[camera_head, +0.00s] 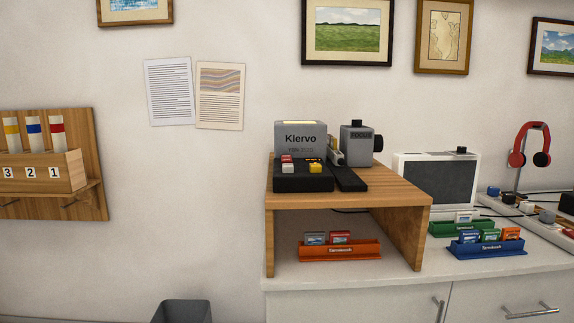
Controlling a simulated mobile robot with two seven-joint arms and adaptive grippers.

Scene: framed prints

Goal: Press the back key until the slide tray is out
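A grey slide projector (301,140) marked "Klervo" stands on a wooden riser (345,193). Its dark front base has a red key (286,159), a white key (288,168) and a yellow key (315,168). Their labels are too small to read, so I cannot tell which is the back key. A dark rail-like part (350,180) reaches forward along the right of the base; whether it is the slide tray is unclear. Neither of my grippers is in view.
Inside the riser is an orange slide holder (339,251). Green (450,229) and blue (488,249) holders stand right of it, before a white-framed screen (437,179). Red headphones (521,148) hang further right. A grey bin (182,311) is below left.

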